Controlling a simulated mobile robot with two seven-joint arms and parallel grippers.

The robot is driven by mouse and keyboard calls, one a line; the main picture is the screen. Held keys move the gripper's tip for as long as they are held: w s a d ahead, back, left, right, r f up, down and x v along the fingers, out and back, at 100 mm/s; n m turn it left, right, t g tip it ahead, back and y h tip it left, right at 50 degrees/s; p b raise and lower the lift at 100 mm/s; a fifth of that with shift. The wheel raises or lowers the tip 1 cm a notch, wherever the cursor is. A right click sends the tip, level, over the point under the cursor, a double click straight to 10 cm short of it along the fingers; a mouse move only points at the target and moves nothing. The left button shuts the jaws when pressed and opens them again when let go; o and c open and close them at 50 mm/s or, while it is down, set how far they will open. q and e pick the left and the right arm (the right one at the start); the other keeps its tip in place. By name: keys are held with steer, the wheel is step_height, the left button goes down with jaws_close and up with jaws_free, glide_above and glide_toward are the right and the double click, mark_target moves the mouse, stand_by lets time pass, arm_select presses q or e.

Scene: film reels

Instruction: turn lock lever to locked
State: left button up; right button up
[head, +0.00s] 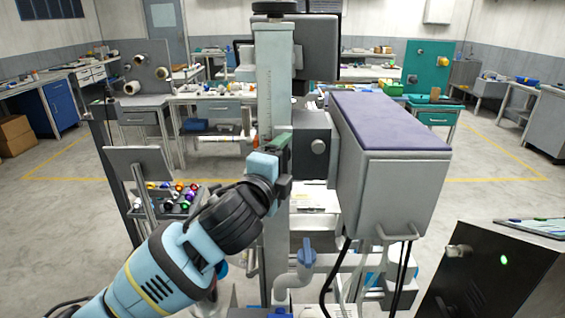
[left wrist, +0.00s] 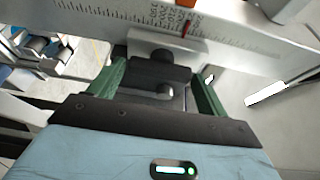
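My left gripper (head: 284,158) is at the front of the grey column, beside the dark carriage block (head: 308,165). In the left wrist view, its two green fingers (left wrist: 158,92) are spread apart. A dark fitting with a short grey lever-like piece (left wrist: 160,90) lies between them; it is probably the lock lever. I cannot tell whether the fingers touch it, or whether it is locked. The scaled column (left wrist: 225,45) with a red pointer runs just beyond the fingertips. In the head view the gripper hides the lever. My right gripper is not in view.
A large grey housing with a purple top (head: 385,125) juts out right of the column. A round knob (head: 318,147) is on the carriage. A blue-handled valve (head: 306,255) and hanging cables are below. A dark cabinet (head: 490,270) stands at lower right. Colored balls (head: 175,198) sit at left.

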arm_select(q)
steer(key=shift+s, duration=0.15)
steer(key=v, duration=0.7)
steer(key=shift+s+a, duration=0.15)
steer(key=shift+s, duration=0.1)
steer(key=shift+f, duration=0.1)
steer(key=s+a+f+n+g+y, duration=0.15)
steer(key=f+n, duration=0.25)
steer(key=f, duration=0.5)
steer(key=s+a+f+n+g, duration=0.1)
steer(key=s+a+f+n, duration=0.2)
steer(key=f, duration=0.6)
steer(key=s+a+f+n+g, duration=0.15)
steer(key=f+n, duration=0.25)
steer(key=f, duration=0.6)
steer(key=s+a+f+n+g+y, duration=0.1)
steer(key=s+a+f+n, duration=0.3)
steer(key=s+f, duration=0.5)
steer(key=s+a+f+n+g+y, duration=0.2)
steer(key=s+a+f+n, duration=0.3)
steer(key=s+f, duration=0.5)
steer(key=s+a, duration=0.2)
steer(key=s, duration=0.1)
steer(key=shift+a+f, duration=0.3)
